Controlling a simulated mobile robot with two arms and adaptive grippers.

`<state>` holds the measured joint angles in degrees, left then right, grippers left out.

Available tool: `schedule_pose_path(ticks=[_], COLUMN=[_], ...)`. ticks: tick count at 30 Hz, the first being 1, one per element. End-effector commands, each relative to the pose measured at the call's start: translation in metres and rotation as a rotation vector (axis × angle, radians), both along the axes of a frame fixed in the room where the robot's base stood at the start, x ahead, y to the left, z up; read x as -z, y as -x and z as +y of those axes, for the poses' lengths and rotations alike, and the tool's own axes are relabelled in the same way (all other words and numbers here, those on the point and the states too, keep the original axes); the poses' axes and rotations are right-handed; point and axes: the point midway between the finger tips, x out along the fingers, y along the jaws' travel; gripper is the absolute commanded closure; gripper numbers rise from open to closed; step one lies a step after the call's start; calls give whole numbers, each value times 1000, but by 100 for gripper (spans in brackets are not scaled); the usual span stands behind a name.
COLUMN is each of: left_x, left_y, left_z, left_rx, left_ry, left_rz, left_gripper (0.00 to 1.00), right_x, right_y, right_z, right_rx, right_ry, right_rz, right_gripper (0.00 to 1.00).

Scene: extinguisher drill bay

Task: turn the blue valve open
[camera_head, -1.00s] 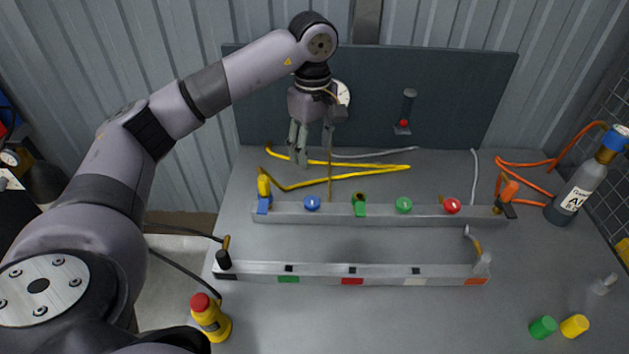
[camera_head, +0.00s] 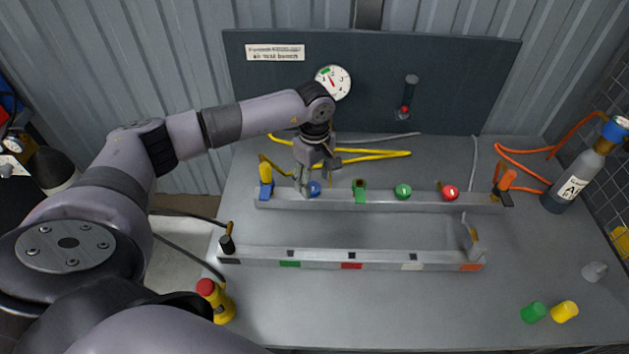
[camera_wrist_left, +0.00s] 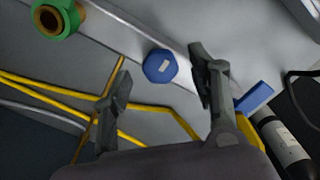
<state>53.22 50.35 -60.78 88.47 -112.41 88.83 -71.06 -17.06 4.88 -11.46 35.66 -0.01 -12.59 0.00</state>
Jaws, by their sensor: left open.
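The blue valve (camera_head: 314,188) is a round blue knob on the back metal rail (camera_head: 380,202), left of a green fitting. In the left wrist view, the blue valve (camera_wrist_left: 160,66) has a pale mark on its face and shows between my fingertips, beyond them. My left gripper (camera_head: 316,184) is open and points down right at the knob, partly covering it in the head view. Its two fingers (camera_wrist_left: 160,82) are spread, with nothing held; I see no clear contact with the knob. My right gripper is not in view.
On the same rail are a blue fitting with a yellow connector (camera_head: 266,180), a green-collared brass fitting (camera_head: 359,188), a green knob (camera_head: 403,191) and a red knob (camera_head: 450,191). Yellow hose (camera_head: 375,155) lies behind. A front rail (camera_head: 350,262) stands nearer; a gauge (camera_head: 333,82) is on the panel.

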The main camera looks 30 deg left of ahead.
Motion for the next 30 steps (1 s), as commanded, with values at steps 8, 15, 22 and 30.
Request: schedule_pose_path(ticks=[8, 15, 22, 30], left_x=[23, 25, 25, 24], left_y=[0, -1, -1, -1], left_z=[0, 0, 0, 0], left_rx=[0, 0, 0, 0], left_ry=[0, 0, 0, 0], left_rz=[-1, -1, -1, -1], left_gripper=[46, 46, 60, 78], right_x=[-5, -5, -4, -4], right_y=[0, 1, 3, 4], right_z=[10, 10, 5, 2], right_rx=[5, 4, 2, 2], right_ry=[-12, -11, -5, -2], right_rz=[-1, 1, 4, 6], right_gripper=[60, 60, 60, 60])
